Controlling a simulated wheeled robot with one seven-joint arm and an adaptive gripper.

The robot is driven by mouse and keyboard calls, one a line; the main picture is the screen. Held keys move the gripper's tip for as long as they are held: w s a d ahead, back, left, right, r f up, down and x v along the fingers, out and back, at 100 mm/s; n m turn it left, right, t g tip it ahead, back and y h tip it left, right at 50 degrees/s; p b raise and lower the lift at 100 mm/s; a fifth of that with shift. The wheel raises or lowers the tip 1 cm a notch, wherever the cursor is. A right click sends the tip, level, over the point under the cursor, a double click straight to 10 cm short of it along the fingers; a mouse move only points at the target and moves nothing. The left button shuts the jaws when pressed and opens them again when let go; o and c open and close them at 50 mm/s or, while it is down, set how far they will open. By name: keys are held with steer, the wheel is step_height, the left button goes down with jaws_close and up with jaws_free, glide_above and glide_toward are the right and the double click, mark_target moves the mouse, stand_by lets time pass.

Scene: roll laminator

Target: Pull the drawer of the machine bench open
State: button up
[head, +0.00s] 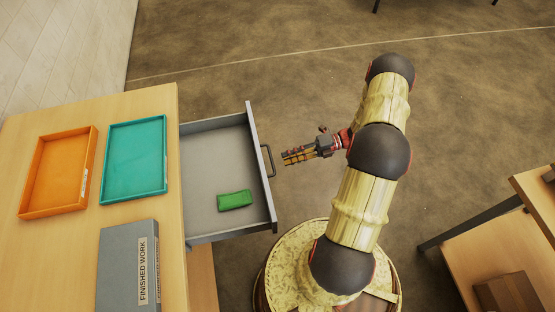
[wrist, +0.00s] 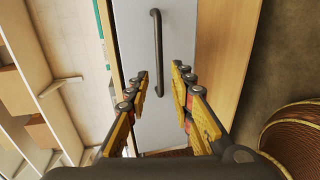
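The grey drawer (head: 205,165) of the wooden machine bench (head: 165,100) stands pulled well out, with its inside showing. A green block-like item (head: 235,200) lies in it. The dark bar handle (head: 268,160) is on the drawer's front. In the wrist view the handle (wrist: 157,40) lies straight ahead on the pale drawer front (wrist: 185,30). My gripper (head: 284,158) is just right of the handle, with a small gap in the head view. In the wrist view my gripper's fingers (wrist: 159,72) are spread apart with nothing held between them.
On the bench top are an orange tray (head: 28,206), a teal tray (head: 135,160) and a grey "FINISHED WORK" box (head: 118,260). A wooden table (head: 540,200) stands at the right, with a brown box (head: 508,292) below its top. The floor beyond the drawer is clear.

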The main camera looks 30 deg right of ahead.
steer(key=shift+v, duration=2.4)
